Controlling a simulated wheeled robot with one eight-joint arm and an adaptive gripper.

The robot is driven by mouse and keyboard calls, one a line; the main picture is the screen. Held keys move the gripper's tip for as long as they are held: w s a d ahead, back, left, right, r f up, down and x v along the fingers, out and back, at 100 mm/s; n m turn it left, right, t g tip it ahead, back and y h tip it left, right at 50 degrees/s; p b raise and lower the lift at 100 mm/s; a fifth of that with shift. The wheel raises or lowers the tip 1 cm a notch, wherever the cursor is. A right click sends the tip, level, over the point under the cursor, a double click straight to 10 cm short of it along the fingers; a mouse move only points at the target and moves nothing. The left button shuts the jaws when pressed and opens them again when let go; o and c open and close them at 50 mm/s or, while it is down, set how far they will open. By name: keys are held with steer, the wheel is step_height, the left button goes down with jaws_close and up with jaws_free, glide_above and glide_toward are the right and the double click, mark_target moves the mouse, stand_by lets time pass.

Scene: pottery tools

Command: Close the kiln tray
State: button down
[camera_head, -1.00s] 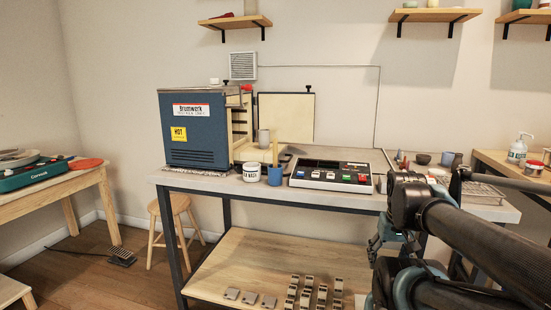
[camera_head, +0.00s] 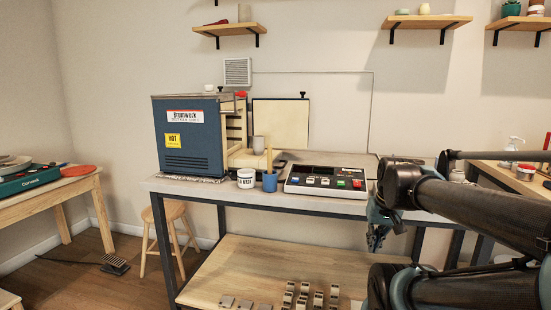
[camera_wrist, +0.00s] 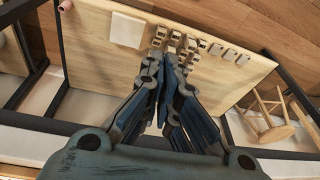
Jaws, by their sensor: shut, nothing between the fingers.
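The blue kiln (camera_head: 188,138) stands at the left end of the workbench, its open side facing right. Its cream door (camera_head: 283,124) stands open to the right. My gripper (camera_head: 375,247) hangs in front of the bench, right of the kiln and well away from the tray. It is shut and empty. In the wrist view its fingers (camera_wrist: 167,62) are together above the lower shelf; the tray does not show there.
A white mug (camera_head: 246,179) and a blue cup (camera_head: 270,183) holding a wooden tool stand before the tray. A control panel (camera_head: 327,181) lies to their right. Several small blocks lie on the lower shelf (camera_head: 250,265).

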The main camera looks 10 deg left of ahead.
steer(key=w+a+r+y, duration=0.1)
steer(key=w+a+r, duration=0.3)
steer(key=w+r, duration=0.1)
steer(key=w+a+r+t+y, duration=0.1)
steer(key=w+a+r, duration=0.3)
steer(key=w, duration=0.3)
steer(key=w+a+r+y, duration=0.1)
steer(key=w+a+r, duration=0.3)
steer(key=w+r, duration=0.2)
steer(key=shift+w+a+r+t, duration=0.3)
steer(key=shift+w, duration=0.15)
steer(key=w+a+r+y, duration=0.1)
steer(key=w+a+r, duration=0.3)
steer(key=w+a, duration=0.3)
steer(key=w+a+r+y, duration=0.1)
steer(key=w+a+r, duration=0.2)
steer(key=w+a, duration=0.35)
glide_toward(285, 165)
steer(key=shift+t, duration=0.4)
steer(key=x, duration=0.3)
steer(key=w+x, duration=0.1)
steer(key=x, duration=0.1)
steer(key=shift+w+r, duration=0.15)
steer(key=shift+a+r, duration=0.15)
steer(key=shift+a, duration=1.75)
steer(key=shift+w, duration=0.1)
